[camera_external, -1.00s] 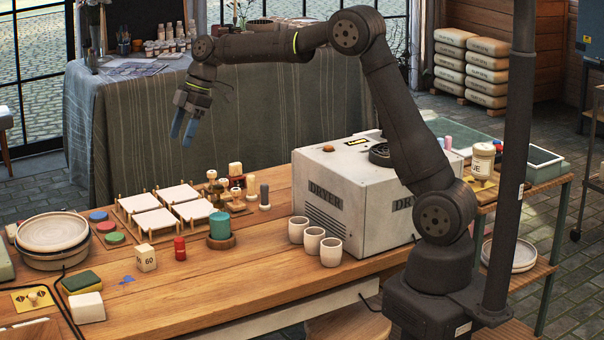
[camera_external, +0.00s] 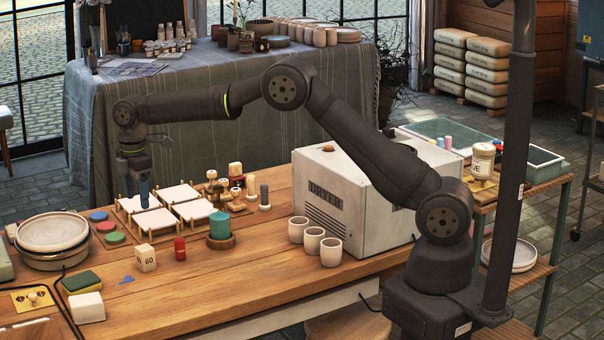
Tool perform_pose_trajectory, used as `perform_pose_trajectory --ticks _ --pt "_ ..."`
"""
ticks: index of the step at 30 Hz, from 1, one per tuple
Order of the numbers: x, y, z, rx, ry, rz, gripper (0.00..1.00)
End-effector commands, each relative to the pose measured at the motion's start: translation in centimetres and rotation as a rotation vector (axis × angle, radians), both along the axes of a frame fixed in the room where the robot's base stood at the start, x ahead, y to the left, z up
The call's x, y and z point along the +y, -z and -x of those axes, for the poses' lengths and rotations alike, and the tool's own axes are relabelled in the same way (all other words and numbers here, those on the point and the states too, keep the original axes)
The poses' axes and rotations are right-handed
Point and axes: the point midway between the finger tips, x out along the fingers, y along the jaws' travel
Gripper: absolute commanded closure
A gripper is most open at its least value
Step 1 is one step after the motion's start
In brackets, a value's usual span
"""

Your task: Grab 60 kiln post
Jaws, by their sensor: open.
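The 60 kiln post (camera_external: 146,258) is a small cream block with "60" on its face. It stands upright on the wooden table, left of a small red cylinder. My gripper (camera_external: 143,200) points down with blue fingertips, above the white tiles on small wooden stands (camera_external: 156,221). It is behind and above the kiln post, apart from it. Its jaws are open and nothing shows between them; the fingers overlap in this view.
A red cylinder (camera_external: 180,248) and a teal cup on a wooden base (camera_external: 221,230) stand right of the post. Colored discs (camera_external: 115,238) and stacked plates (camera_external: 53,236) lie left. The white dryer (camera_external: 345,205) stands at right.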

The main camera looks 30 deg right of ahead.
Motion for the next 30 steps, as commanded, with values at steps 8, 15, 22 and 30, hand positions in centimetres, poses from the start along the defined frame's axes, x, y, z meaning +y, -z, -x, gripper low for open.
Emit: perform_pose_trajectory --ticks 8,15,22,30 --pt "0.0 5.2 0.1 0.002 -0.001 0.005 0.38" --pt "0.0 10.1 0.1 0.002 -0.001 0.003 0.38" --pt "0.0 12.0 0.0 0.000 -0.001 0.001 0.38" --pt "-0.3 14.6 0.1 0.003 -0.001 0.003 0.38"
